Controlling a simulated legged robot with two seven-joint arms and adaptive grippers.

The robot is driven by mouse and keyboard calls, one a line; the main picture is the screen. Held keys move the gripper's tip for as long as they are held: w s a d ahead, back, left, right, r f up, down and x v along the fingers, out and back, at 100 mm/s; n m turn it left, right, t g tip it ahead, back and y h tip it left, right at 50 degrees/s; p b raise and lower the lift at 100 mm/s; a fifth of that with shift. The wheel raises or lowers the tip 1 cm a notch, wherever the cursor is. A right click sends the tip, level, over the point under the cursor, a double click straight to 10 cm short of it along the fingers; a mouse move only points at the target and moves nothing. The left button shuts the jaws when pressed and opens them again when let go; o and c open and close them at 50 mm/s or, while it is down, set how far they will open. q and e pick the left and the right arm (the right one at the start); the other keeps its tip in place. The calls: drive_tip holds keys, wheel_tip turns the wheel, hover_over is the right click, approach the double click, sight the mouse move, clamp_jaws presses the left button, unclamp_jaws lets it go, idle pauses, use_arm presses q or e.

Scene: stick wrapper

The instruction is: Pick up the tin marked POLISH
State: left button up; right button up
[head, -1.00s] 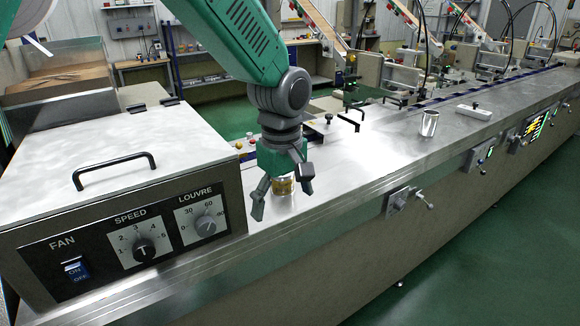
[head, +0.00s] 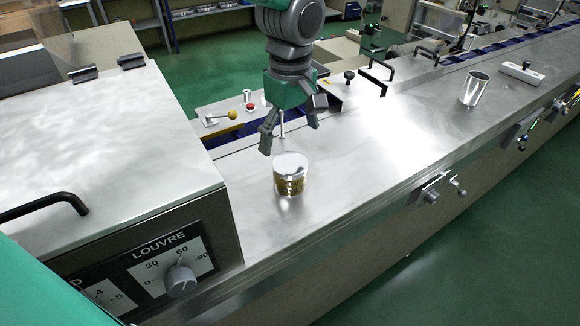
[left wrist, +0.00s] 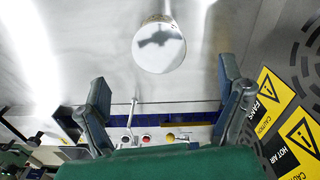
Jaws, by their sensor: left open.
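A short round tin (head: 290,178) with a shiny lid and a gold band stands upright on the metal counter. Its lettering is too small to read. My left gripper (head: 289,138) is open and empty, pointing down above and beyond the tin in the head view, apart from it. In the left wrist view the tin's round lid (left wrist: 158,46) lies past the spread fingers of my left gripper (left wrist: 168,88), near the top edge. A taller plain silver can (head: 474,88) stands farther right on the counter. My right gripper is not in view.
The metal housing with the louvre knob (head: 181,281) stands left of the tin. A panel with red and yellow buttons (head: 232,115) and black handles (head: 372,78) lie behind. A white block (head: 522,73) sits far right. The counter right of the tin is clear.

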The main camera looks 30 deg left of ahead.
sight(289, 162)
use_arm(q)
drive_tip(key=f, duration=0.3)
drive_tip(key=w+f, duration=0.1)
drive_tip(key=f, duration=0.1)
drive_tip(key=shift+f, duration=0.3)
drive_tip(key=f, duration=0.4)
drive_tip(key=shift+s+a+f, duration=0.2)
drive_tip(key=shift+s+f, duration=0.1)
drive_tip(key=shift+f, duration=0.1)
drive_tip(key=shift+w+f, duration=0.1)
drive_tip(key=shift+f, duration=0.15)
drive_tip(key=shift+d+r, duration=0.1)
drive_tip(key=c, duration=1.5)
